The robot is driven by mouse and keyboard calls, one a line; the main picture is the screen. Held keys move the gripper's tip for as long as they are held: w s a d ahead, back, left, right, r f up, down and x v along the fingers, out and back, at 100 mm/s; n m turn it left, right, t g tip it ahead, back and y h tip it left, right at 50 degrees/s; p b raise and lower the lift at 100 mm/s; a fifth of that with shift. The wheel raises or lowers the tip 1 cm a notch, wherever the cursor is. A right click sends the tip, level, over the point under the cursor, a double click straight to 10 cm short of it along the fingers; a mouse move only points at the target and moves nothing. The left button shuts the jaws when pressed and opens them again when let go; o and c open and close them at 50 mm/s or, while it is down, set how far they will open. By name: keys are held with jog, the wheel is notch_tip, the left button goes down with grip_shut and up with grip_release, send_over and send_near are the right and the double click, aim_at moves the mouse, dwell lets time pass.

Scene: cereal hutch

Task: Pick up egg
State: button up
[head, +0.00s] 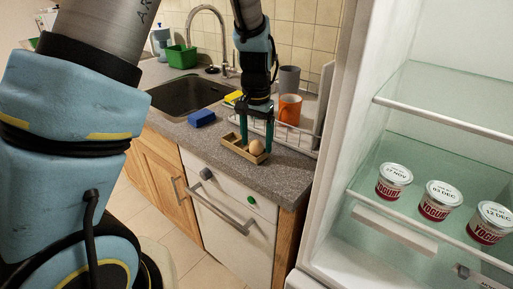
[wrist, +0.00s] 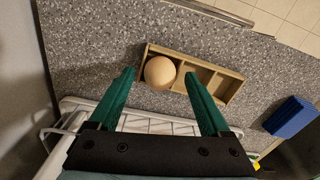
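A tan egg (head: 256,147) sits in one end compartment of a small wooden holder (head: 231,139) on the grey counter. In the wrist view, the egg (wrist: 160,72) lies in the left end compartment of the holder (wrist: 224,72), and the other compartments look empty. My gripper (head: 256,137) points down over the holder. In the wrist view, my gripper (wrist: 160,76) is open, with its green fingers on either side of the egg and apart from it. The exact height of the fingertips above the holder is hard to tell.
A white wire rack (head: 298,138) with an orange mug (head: 289,109) stands right behind the holder. A blue block (head: 201,118) lies left, near the sink (head: 185,95). An open fridge with several shelves and yogurt cups (head: 440,200) is at right.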

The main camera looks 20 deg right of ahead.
aim_at(256, 140)
jog(key=c, duration=0.9)
jog(key=shift+r, duration=0.1)
notch_tip(256, 140, up, 10)
jog(key=b, duration=0.2)
jog(key=shift+b, duration=0.3)
